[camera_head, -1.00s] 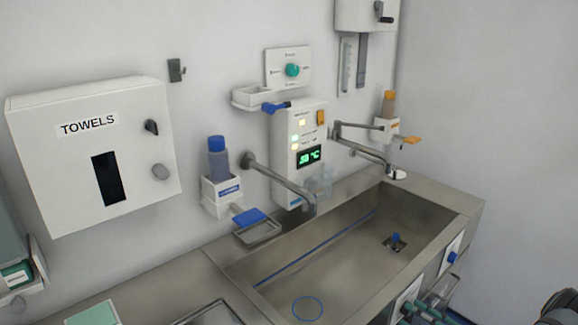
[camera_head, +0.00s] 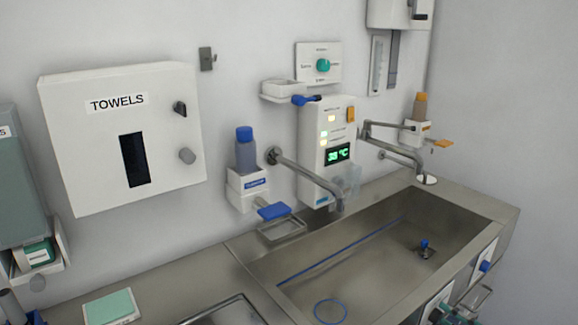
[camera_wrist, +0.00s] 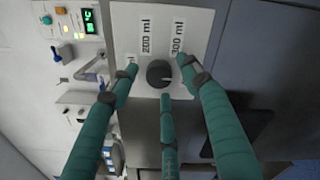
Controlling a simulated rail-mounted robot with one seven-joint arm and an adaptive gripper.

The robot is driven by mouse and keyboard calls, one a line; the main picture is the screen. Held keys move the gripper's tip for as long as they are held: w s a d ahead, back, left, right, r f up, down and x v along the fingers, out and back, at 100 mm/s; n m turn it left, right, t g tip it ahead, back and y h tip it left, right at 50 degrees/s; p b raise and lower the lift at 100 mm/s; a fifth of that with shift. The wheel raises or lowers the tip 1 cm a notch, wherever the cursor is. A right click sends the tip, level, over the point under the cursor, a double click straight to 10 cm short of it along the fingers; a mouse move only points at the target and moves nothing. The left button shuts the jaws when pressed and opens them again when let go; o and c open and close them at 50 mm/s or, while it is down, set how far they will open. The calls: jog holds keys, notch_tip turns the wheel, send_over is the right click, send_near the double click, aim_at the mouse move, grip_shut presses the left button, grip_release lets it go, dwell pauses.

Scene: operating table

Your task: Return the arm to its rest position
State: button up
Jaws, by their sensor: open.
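My gripper (camera_wrist: 160,76) shows in the wrist view with several teal, segmented fingers spread apart and nothing between them. Behind the fingertips is a white panel (camera_wrist: 190,22) with a dark round knob (camera_wrist: 159,73) and labels reading 200 ml and 300 ml. I cannot tell whether a fingertip touches the knob. In the head view my arm is not clearly seen. Small teal parts at the bottom edge, by the sink front, may be my fingers.
A steel sink (camera_head: 262,248) has a blue line and a blue ring in its basin. On the wall are a towel box (camera_head: 60,140), a soap bottle (camera_head: 245,150), a temperature unit (camera_head: 312,150) and taps (camera_head: 310,178). A green pad (camera_head: 110,306) lies on the counter.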

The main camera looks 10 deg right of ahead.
jog(key=n, duration=0.1)
jog(key=n+b, duration=0.2)
jog(key=n, duration=0.1)
jog(key=shift+f, duration=0.25)
jog(key=n+b, duration=0.1)
jog(key=n, duration=0.2)
jog(key=shift+r, duration=0.2)
